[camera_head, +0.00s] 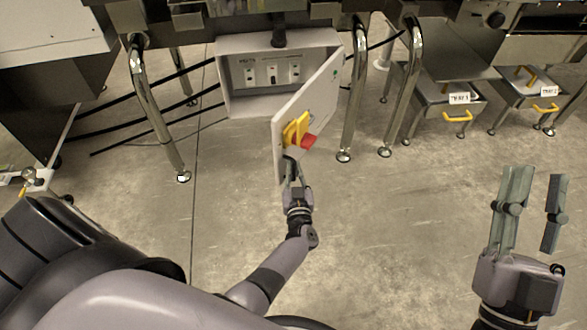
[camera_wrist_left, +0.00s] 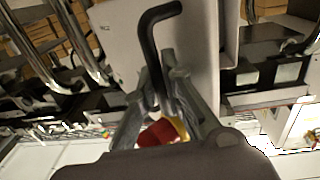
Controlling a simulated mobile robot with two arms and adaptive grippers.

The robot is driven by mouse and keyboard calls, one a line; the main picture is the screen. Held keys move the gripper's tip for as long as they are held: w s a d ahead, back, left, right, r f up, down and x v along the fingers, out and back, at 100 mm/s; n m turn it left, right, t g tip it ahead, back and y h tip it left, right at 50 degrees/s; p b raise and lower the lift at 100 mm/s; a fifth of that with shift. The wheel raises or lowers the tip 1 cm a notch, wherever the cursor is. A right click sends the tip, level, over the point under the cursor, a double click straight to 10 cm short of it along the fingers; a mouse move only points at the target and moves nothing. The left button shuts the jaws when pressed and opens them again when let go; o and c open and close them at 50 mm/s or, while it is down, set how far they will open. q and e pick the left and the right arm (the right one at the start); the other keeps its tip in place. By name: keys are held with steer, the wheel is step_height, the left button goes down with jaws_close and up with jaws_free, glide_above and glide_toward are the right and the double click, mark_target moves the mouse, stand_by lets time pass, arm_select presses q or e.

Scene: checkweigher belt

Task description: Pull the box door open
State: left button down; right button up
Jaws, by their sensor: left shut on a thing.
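The grey electrical box (camera_head: 222,66) hangs under the machine frame, and its door (camera_head: 318,100) stands partly open, swung out on the right side. The door carries a yellow plate (camera_head: 297,128) with a red switch knob (camera_head: 309,141). My left gripper (camera_head: 291,168) is at the door's lower near edge, shut on the black door handle. In the left wrist view, the bent black handle (camera_wrist_left: 147,45) runs between the fingers of my left gripper (camera_wrist_left: 164,80), with the red knob (camera_wrist_left: 158,133) close by. My right gripper (camera_head: 533,205) is open and empty over the floor at right.
Inside the box is a panel of switches (camera_head: 270,75). Chromed machine legs (camera_head: 155,105) stand left of the box, with others (camera_head: 355,100) close right of the door. The floor in front is clear.

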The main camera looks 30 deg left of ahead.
arm_select(q)
steer(key=shift+w+d, duration=0.1)
steer(key=shift+d, duration=0.35)
steer(key=c, duration=1.7)
jaws_free()
